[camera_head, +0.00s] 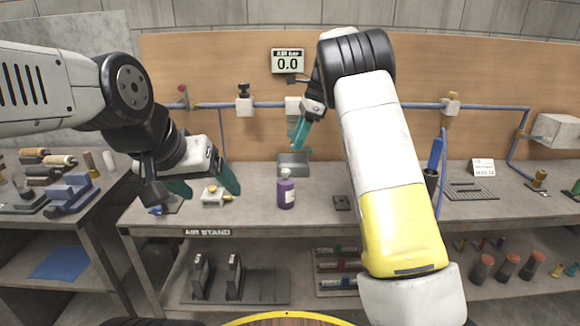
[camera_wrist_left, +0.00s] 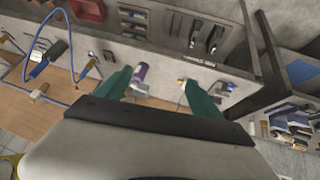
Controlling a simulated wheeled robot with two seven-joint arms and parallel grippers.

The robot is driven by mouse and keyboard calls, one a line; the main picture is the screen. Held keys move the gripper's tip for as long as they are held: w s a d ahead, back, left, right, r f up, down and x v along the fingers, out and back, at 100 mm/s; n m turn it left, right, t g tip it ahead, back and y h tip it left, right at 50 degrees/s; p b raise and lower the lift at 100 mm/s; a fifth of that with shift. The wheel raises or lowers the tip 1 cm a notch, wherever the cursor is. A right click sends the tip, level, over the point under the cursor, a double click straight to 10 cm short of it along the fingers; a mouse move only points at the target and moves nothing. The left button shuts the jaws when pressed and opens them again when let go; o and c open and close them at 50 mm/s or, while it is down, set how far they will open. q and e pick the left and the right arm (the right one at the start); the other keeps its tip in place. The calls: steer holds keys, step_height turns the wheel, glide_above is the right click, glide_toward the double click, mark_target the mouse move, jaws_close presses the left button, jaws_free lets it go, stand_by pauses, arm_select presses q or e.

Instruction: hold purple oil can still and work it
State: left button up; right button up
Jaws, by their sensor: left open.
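The purple oil can (camera_head: 286,190) stands upright on the grey bench, near its front edge and in the middle of the head view. It also shows in the left wrist view (camera_wrist_left: 140,72), close to one fingertip. My left gripper (camera_head: 205,184) is open and empty, left of the can and apart from it; both teal fingers also show in the left wrist view (camera_wrist_left: 160,84). My right gripper (camera_head: 299,135) is above the back of the bench, behind the can. Its teal fingers overlap in view, so its opening is unclear.
A small brass-topped fitting (camera_head: 213,195) sits on the bench by my left gripper. A grey box (camera_head: 293,163) stands behind the can. My right arm hides part of the bench right of centre.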

arm_select(q)
steer(key=w+d+f+t, duration=0.1)
steer(key=w+d, duration=0.1)
steer(key=w, duration=0.6)
steer(key=w+d+f+t, duration=0.2)
steer(key=w, duration=0.6)
steer(key=t+h, duration=0.1)
steer(key=t, duration=0.6)
glide_above(285, 200)
steer(key=a, duration=0.2)
step_height(285, 200, down, 13)
steer(key=shift+m+t, duration=0.6)
steer(key=f, duration=0.3)
steer(key=s+d+f, duration=0.1)
steer(key=f, duration=0.2)
steer(key=s+f, duration=0.1)
steer(key=f, duration=0.2)
steer(key=shift+d, duration=0.2)
steer(key=shift+f, duration=0.1)
steer(key=w, duration=0.5)
steer(key=w+d, duration=0.1)
steer(key=w, duration=0.1)
steer(key=shift+w, duration=0.25)
steer(key=shift+d, duration=0.1)
steer(key=shift+c, duration=0.3)
